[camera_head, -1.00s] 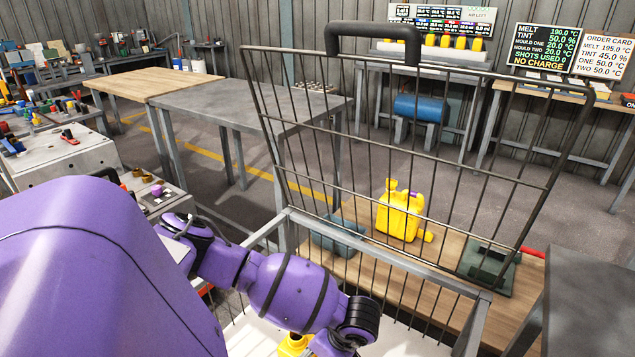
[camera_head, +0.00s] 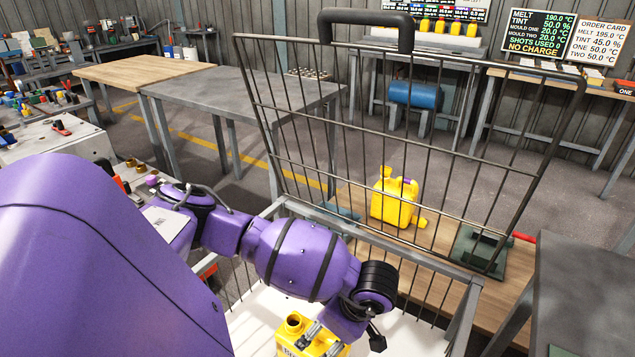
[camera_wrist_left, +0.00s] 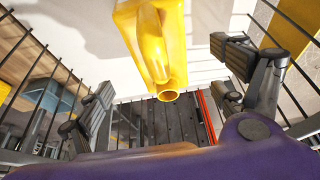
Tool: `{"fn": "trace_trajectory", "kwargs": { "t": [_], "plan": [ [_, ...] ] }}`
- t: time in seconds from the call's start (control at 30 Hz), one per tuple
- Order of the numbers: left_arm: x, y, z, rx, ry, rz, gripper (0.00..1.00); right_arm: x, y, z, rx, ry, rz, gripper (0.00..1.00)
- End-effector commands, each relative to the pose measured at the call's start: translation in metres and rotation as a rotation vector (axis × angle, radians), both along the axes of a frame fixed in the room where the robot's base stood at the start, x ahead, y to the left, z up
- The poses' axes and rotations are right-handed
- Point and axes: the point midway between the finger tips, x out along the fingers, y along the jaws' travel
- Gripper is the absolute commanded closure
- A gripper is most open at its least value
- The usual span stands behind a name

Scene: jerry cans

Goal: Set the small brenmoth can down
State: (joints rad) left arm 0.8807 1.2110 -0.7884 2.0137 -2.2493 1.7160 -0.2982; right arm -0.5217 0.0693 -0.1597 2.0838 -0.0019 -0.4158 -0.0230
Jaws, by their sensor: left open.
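A yellow can (camera_head: 293,329) with an open spout and partly hidden lettering is in the wire cart, at the bottom of the head view. In the left wrist view the yellow can (camera_wrist_left: 160,45) shows its handle and round mouth, between my spread fingers. My left gripper (camera_head: 328,340) is at the can's right side in the head view. In the left wrist view my left gripper (camera_wrist_left: 165,90) is open, with clear gaps to the can on both sides. The can's base is cut off, so its contact below cannot be told. My right gripper is not in view.
The cart's wire panel (camera_head: 400,150) rises beyond my arm. Its white floor (camera_head: 395,330) has free room right of the can. A grey table (camera_head: 590,280) is at right.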

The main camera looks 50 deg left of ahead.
Motion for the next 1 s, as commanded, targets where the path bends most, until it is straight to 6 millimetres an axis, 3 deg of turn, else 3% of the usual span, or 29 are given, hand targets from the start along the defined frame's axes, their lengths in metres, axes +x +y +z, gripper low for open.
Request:
{"fn": "trace_trajectory", "kwargs": {
  "t": [0.1,0.3,1.0],
  "plan": [
    [0.003,-0.007,0.019,0.0,-0.003,-0.002,0.11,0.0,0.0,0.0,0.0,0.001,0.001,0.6],
    [0.004,-0.013,0.034,0.0,-0.001,0.0,0.11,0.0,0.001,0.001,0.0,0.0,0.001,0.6],
    [0.004,-0.014,0.035,0.0,0.0,0.0,0.11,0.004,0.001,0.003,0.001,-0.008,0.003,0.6]
  ]
}}
